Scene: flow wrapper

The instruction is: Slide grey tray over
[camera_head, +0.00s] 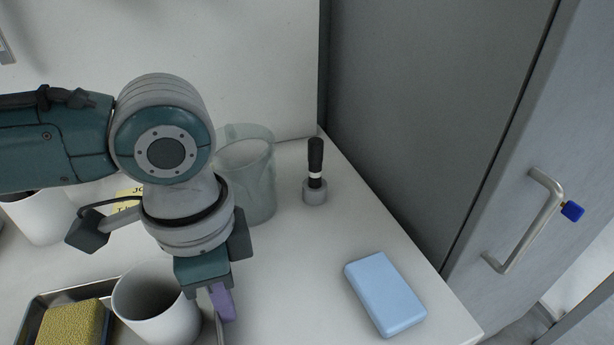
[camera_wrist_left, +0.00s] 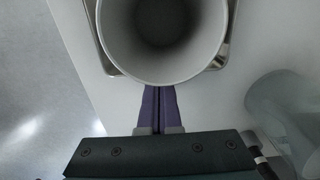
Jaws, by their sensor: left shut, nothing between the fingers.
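The grey metal tray (camera_head: 47,299) lies at the bottom left of the head view, partly cut off by the frame. A yellow sponge (camera_head: 75,328) and a white cup (camera_head: 157,305) are at it; the cup hides much of its middle. In the left wrist view the tray's rim (camera_wrist_left: 97,42) shows on both sides of the cup (camera_wrist_left: 165,70). My left gripper (camera_head: 222,303) points down just right of the cup. Its purple fingers (camera_wrist_left: 159,108) are together and empty, close beside the cup; I cannot tell whether they touch it or the tray. My right gripper is not in view.
A clear jug (camera_head: 258,185) stands behind my left gripper. A black-handled tool (camera_head: 315,160) stands in a grey holder. A light blue block (camera_head: 385,294) lies near the table's right edge. Another white cup (camera_head: 40,217) is at the left. The table between jug and block is clear.

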